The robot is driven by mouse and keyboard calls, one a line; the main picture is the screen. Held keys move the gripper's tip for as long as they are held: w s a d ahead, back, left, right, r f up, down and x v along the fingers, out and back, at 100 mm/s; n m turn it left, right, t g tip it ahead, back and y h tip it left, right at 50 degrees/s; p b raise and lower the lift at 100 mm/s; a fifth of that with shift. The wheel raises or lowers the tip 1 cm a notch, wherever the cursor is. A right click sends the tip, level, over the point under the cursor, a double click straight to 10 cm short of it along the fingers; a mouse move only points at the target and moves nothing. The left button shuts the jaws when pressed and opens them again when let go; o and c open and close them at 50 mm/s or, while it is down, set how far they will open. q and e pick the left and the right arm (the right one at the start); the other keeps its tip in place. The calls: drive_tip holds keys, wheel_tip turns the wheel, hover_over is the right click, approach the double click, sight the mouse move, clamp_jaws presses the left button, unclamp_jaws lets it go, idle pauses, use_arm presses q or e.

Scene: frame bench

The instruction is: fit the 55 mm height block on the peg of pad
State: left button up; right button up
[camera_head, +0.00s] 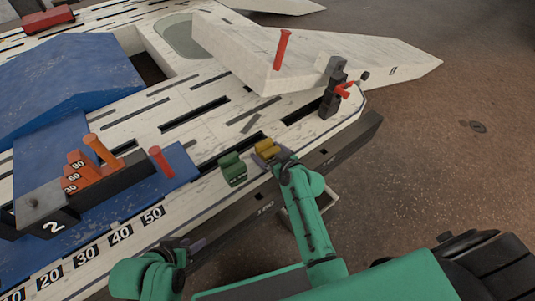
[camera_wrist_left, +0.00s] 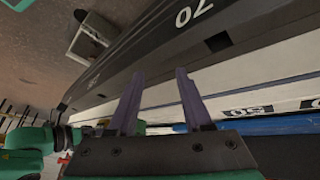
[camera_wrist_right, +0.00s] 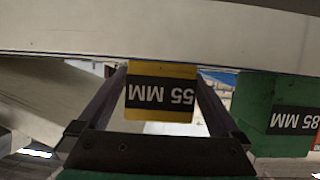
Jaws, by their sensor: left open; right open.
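The yellow 55 mm block (camera_head: 267,149) sits at the bench's near edge; in the right wrist view its black "55 MM" label (camera_wrist_right: 160,93) appears upside down. My right gripper (camera_head: 275,155) is open, with a finger on each side of the block; I cannot tell whether they touch it. A green block (camera_head: 232,169) marked 85 MM (camera_wrist_right: 290,115) stands beside it. Red pegs stand on the blue surface (camera_head: 160,160) and the white slab (camera_head: 282,50); I cannot tell which is the pad's. My left gripper (camera_head: 196,245) is open and empty by the bench edge (camera_wrist_left: 160,75).
A black fixture marked 2 (camera_head: 105,175) with orange steps stands at left. A dark clamp with a red handle (camera_head: 333,95) stands at the right corner. A blue wedge (camera_head: 70,70) lies behind. The slotted bench top between the blocks and slab is mostly clear.

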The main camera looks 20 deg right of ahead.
clamp_jaws()
drive_tip(key=shift+r, duration=0.1)
drive_tip(key=shift+r, duration=0.15)
